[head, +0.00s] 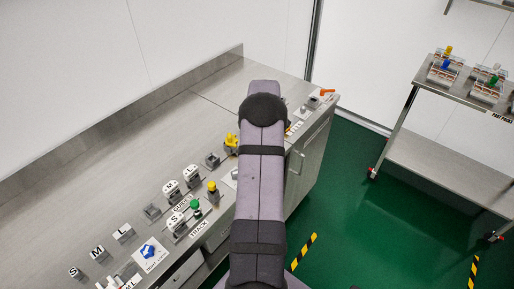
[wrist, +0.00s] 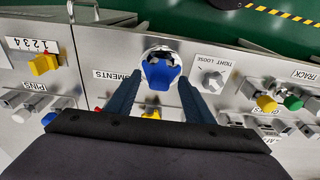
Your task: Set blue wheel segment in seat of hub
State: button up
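The blue wheel segment (wrist: 160,73) shows in the wrist view at or just over the round metal hub (wrist: 150,51). It covers much of the hub, so I cannot tell whether it is fully down in a seat. My gripper (wrist: 159,80) has its two dark blue fingers on either side of the segment, with the tips close to its edges. I cannot tell whether the tips touch it. In the head view my arm hides the hub and segment.
A TIGHT/LOOSE knob (wrist: 212,80) is right of the hub. A yellow knob (wrist: 43,64) on the 1-2-3-4 selector is at left. Yellow and green (wrist: 292,102) knobs are at right. A shelf cart (head: 465,90) stands apart at the right.

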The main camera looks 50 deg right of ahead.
jog(key=shift+r, duration=0.1)
notch_tip(320, 180, up, 7)
jog(key=b, duration=0.2)
jog(key=shift+s+b, duration=0.3)
jog(key=shift+s, duration=0.15)
